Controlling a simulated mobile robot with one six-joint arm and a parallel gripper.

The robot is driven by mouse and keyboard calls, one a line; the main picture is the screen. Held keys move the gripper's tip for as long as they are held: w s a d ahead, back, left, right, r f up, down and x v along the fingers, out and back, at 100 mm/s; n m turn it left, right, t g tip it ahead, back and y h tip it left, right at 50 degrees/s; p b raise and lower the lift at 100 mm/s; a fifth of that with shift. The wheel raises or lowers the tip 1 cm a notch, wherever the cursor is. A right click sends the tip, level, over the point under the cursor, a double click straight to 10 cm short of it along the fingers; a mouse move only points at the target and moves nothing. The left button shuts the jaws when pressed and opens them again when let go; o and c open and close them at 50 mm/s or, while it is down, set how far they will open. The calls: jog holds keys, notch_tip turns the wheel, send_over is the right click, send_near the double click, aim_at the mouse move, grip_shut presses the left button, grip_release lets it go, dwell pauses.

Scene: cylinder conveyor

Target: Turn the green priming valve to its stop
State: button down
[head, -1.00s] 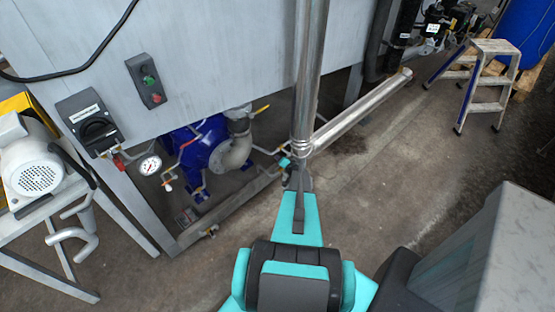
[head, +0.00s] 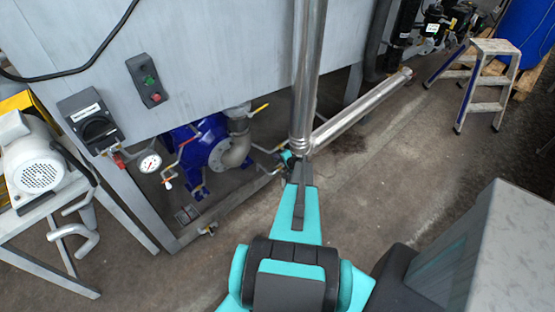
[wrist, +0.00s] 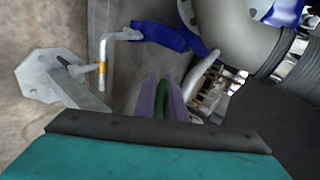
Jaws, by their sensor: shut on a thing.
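The green priming valve shows in the wrist view as a narrow green handle (wrist: 161,104), seen nearly end-on. My gripper (wrist: 162,90) has its two purplish fingers on either side of this handle and is shut on it. The valve's body and its stop are hidden. In the head view my teal and black arm reaches forward to the foot of the steel pipe, and the wrist (head: 288,157) is small there. The fingers and the green valve cannot be made out in that view.
A vertical steel pipe (head: 307,80) stands right at my wrist, with a slanting pipe (head: 360,110) to its right. A blue pump (head: 203,145) and a gauge (head: 150,163) are to the left. In the wrist view a grey bracket (wrist: 50,75) and thin pipe are close by.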

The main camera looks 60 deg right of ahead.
jog(key=shift+s+a+f, duration=0.1)
jog(key=shift+s+a, duration=0.1)
jog(key=shift+a, duration=0.1)
jog(key=c, duration=1.8)
grip_release()
jog(key=shift+w+d, duration=0.1)
jog(key=shift+d, duration=0.05)
jog(key=shift+d+r, duration=0.1)
jog(key=shift+r, duration=0.2)
